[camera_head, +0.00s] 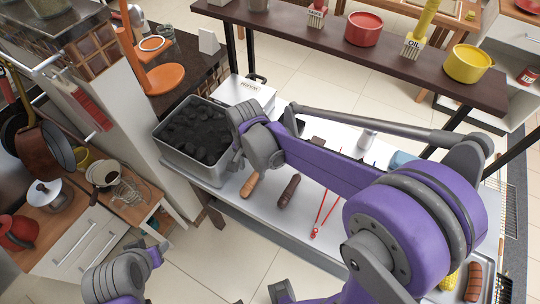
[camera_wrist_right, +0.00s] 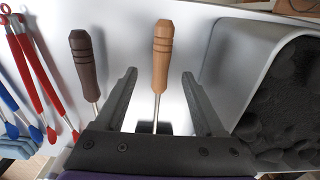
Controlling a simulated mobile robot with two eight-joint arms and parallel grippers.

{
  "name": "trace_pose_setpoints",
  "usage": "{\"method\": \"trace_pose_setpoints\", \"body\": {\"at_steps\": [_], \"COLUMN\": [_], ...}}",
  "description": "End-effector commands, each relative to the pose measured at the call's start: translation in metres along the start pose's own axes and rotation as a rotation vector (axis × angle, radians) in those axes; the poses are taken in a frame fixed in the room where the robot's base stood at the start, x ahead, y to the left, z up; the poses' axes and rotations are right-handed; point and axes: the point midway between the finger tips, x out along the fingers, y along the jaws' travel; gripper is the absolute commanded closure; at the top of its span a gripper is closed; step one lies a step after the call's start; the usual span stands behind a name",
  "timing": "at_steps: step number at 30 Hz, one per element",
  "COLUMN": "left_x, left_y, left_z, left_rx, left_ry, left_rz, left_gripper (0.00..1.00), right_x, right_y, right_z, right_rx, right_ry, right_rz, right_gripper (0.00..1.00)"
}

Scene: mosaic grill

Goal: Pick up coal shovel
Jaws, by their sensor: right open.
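Two handled tools lie side by side on the grill's light work surface: one with a light wooden handle (camera_wrist_right: 161,55) and one with a dark brown handle (camera_wrist_right: 82,55). In the head view the wooden handle (camera_head: 250,184) is left of the dark handle (camera_head: 289,189). Their heads are hidden, so I cannot tell which is the coal shovel. My right gripper (camera_wrist_right: 159,76) is open, its fingers on either side of the wooden-handled tool in the wrist picture, not closed on it. Contact cannot be judged. In the head view its wrist hides its fingers. My left gripper's fingers are not visible.
A metal bin of dark coals (camera_head: 163,152) stands left of the handles, close to my right gripper. Red tongs (camera_head: 323,212) lie to the right. A dark shelf (camera_head: 300,35) with pots runs above the back. A white box (camera_head: 240,92) sits behind the coals.

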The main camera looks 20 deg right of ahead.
Motion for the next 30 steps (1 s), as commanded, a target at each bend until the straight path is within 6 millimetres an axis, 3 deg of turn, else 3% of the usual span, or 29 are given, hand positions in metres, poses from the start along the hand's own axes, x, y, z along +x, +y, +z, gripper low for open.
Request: {"method": "trace_pose_setpoints", "body": {"at_steps": [7,15,24,30], "left_x": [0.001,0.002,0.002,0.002], "left_y": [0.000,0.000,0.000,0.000], "left_z": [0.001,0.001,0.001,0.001], "left_rx": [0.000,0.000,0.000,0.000], "left_ry": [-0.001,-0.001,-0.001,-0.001], "left_rz": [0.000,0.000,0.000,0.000], "left_gripper": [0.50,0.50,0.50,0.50], "right_x": [0.021,0.058,0.062,0.062], "right_y": [-0.001,-0.002,-0.002,-0.002], "right_z": [-0.002,-0.005,-0.004,-0.004], "right_rx": [0.000,-0.001,-0.002,-0.002], "right_ry": [0.001,0.001,0.001,0.001], "right_rz": [-0.001,-0.001,-0.002,-0.002], "right_gripper": [0.29,0.29,0.29,0.65]}}
